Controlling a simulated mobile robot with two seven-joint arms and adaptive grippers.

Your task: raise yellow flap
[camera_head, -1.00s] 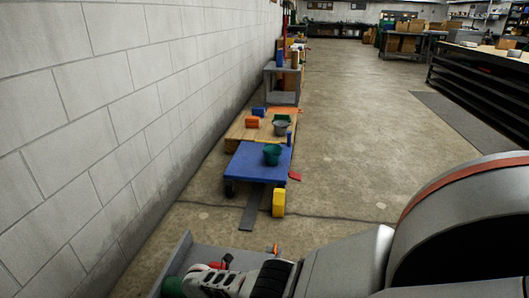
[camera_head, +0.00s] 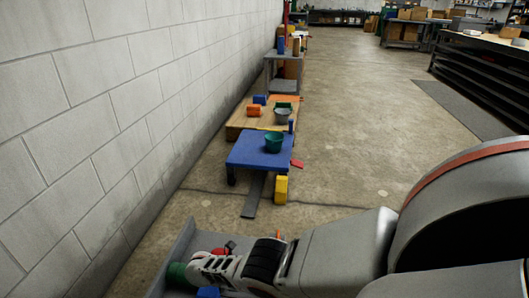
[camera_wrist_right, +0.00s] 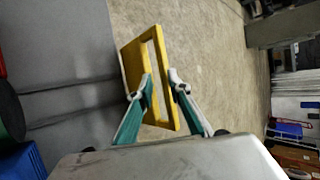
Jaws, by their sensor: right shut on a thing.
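The yellow flap (camera_wrist_right: 145,75) is a flat yellow frame with a rectangular opening, shown tilted in the right wrist view. My right gripper (camera_wrist_right: 163,88) has its fingers on either side of the flap's bar and is shut on it. In the head view my right arm reaches in from the right, with the wrist and gripper links (camera_head: 215,268) low at the left. The fingertips and the flap cannot be made out there. My left gripper is not in view.
A grey panel (camera_head: 180,238) stands near my right gripper, with a green cylinder (camera_head: 177,274) and a blue piece (camera_head: 208,292) close by. A blue platform (camera_head: 245,150), wooden platform (camera_head: 240,118) and yellow block (camera_head: 281,190) lie ahead along the wall. The floor right of them is clear.

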